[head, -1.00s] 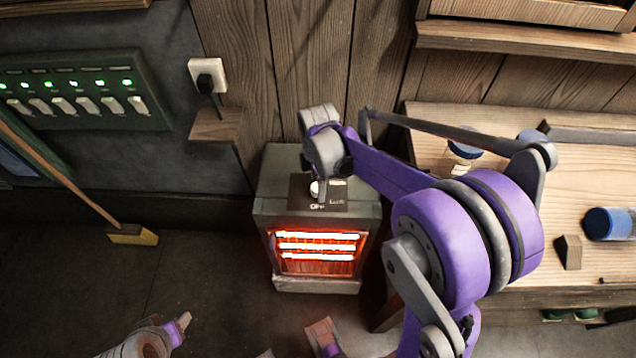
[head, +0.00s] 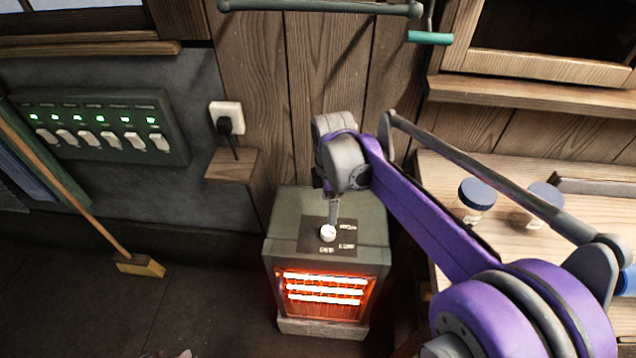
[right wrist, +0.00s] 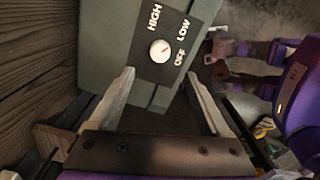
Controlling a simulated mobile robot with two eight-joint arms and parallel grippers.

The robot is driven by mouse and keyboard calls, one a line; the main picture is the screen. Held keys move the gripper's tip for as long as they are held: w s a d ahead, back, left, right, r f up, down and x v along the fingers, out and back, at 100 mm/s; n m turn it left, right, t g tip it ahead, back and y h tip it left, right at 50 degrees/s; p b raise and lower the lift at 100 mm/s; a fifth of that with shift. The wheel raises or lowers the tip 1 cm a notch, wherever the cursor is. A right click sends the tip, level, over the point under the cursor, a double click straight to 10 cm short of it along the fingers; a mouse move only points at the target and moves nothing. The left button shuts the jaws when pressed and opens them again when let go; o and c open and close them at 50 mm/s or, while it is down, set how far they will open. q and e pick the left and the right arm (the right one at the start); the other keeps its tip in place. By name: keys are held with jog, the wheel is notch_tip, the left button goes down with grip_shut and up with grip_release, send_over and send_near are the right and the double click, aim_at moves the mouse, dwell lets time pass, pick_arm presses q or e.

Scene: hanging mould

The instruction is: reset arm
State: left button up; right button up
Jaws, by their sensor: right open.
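My right gripper (head: 334,208) is over the top of a grey-green heater (head: 286,215), with its arm reaching in from the right. In the right wrist view its two fingers (right wrist: 160,76) are spread apart with nothing between them. The heater's white round knob (head: 328,233) sits on a dark plate marked HIGH, LOW and OFF. In the right wrist view the knob (right wrist: 160,50) lies just beyond the fingertips, apart from them. The heater bars (head: 325,290) glow orange-white. My left gripper cannot be made out.
A switch panel (head: 100,125) with several green lights is on the left wall. A plug sits in an outlet (head: 227,118) above a small wooden shelf (head: 232,164). A broom (head: 140,266) leans at left. A wooden bench (head: 440,170) with blue-lidded jars (head: 476,196) stands right.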

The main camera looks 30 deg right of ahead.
jog(key=s+a+r+m+t+p, duration=0.1)
jog(key=s+a+m+t+p, duration=0.1)
jog(key=s+m, duration=0.5)
jog(key=s+a+r+m+t+p, duration=0.1)
jog(key=s+a+m+t+p, duration=0.2)
jog(key=s+m, duration=0.4)
jog(key=shift+s+a+r+m+p, duration=0.3)
jog(key=shift+s+a+p, duration=0.4)
jog(key=shift+a, duration=0.25)
